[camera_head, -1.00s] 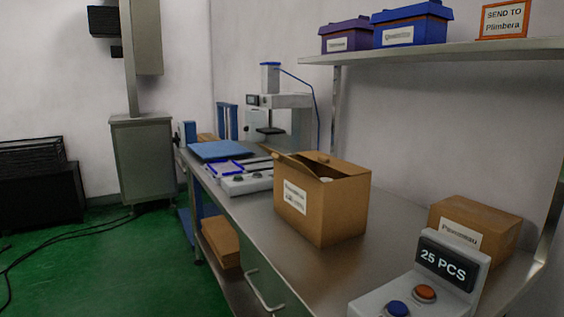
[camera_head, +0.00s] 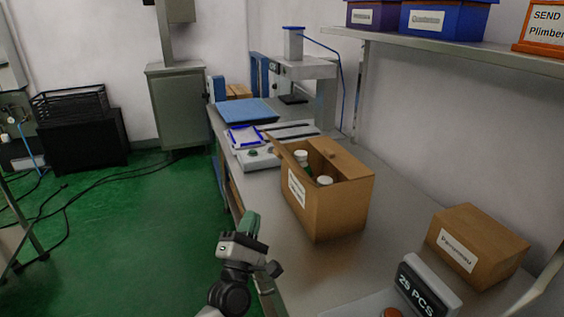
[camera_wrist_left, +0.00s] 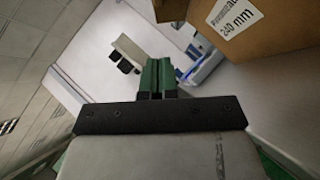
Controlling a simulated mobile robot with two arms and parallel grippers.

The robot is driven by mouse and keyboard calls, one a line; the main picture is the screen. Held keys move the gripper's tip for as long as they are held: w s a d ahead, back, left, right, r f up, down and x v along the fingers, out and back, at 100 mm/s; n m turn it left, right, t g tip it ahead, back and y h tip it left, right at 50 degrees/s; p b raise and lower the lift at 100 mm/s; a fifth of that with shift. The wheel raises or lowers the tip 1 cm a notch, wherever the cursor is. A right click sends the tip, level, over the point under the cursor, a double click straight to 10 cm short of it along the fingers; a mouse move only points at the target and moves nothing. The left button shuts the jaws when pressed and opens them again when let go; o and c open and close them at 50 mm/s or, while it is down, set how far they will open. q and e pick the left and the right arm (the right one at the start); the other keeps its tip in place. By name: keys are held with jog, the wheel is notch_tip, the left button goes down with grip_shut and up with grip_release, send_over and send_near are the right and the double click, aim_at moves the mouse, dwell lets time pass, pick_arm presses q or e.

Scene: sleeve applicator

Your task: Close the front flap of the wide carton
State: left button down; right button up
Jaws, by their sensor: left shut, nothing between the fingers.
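The wide carton (camera_head: 335,210) stands on the steel bench in the head view, with a white label on its left face. Its top is at least partly open, and white-capped containers (camera_head: 324,181) show inside. A flap (camera_head: 275,150) sticks up at its left edge. My left gripper (camera_head: 250,222), with green fingers, is left of the carton near the bench's front edge, apart from it. It is shut and empty. In the left wrist view the green fingers (camera_wrist_left: 158,76) are together, and the carton (camera_wrist_left: 270,25) fills the upper right. My right gripper is not in view.
A press machine (camera_head: 300,70) and a blue pad (camera_head: 247,111) are farther back. Blue bins (camera_head: 445,22) sit on the shelf above. Bare bench (camera_head: 400,200) lies between the boxes.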

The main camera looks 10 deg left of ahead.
aim_at(285, 158)
pick_arm(q)
jog(key=s+d+r+p+x, duration=0.1)
jog(key=d+p+x, duration=0.1)
jog(key=x, duration=1)
jog(key=shift+w+r, duration=0.35)
jog(key=shift+r, duration=0.1)
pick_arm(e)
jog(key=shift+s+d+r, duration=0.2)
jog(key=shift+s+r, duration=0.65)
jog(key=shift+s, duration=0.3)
pick_arm(q)
jog(key=shift+p, duration=0.3)
